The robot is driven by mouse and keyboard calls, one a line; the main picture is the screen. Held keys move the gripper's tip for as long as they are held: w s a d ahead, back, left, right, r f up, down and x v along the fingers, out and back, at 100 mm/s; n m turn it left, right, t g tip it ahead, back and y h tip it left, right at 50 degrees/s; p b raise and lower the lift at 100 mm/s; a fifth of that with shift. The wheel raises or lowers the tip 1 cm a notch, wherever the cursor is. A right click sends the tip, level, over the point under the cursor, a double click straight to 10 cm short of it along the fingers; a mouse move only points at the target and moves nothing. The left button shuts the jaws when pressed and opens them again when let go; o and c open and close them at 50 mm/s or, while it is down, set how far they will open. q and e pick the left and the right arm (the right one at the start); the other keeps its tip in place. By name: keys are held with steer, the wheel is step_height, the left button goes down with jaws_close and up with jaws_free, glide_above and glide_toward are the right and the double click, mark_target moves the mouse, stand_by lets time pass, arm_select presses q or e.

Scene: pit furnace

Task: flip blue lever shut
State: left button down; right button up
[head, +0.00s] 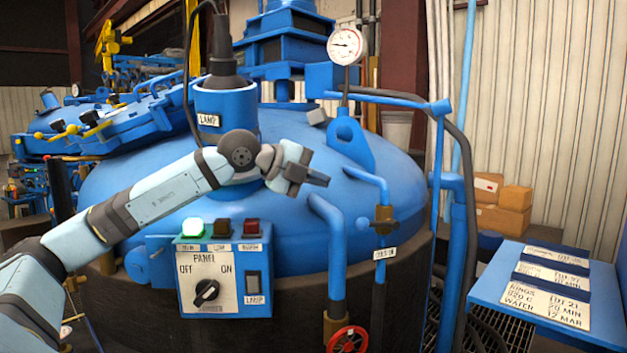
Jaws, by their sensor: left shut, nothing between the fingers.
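A brass valve (384,214) sits on a thin vertical line at the right front of the big blue furnace lid (300,160). A blue bent bar (366,178) runs from the lid side down into the top of this valve; I cannot tell for sure whether it is the blue lever or a pipe. A small white label (385,254) hangs under the valve. My left gripper (321,180) is shut and empty, in front of the lid and left of the bent bar, apart from it in the picture. My right gripper is not in view.
A control panel (211,276) with a lit green lamp and a rotary switch stands below my left arm. A thick blue pipe (336,240) and a red handwheel (347,340) are near the valve. A blue sloped stand (600,315) with labels is at the right.

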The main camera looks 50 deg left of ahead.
arm_select(q)
steer(key=shift+s+a+r, duration=0.15)
steer(key=shift+s+r, duration=0.15)
steer(key=shift+s, duration=0.3)
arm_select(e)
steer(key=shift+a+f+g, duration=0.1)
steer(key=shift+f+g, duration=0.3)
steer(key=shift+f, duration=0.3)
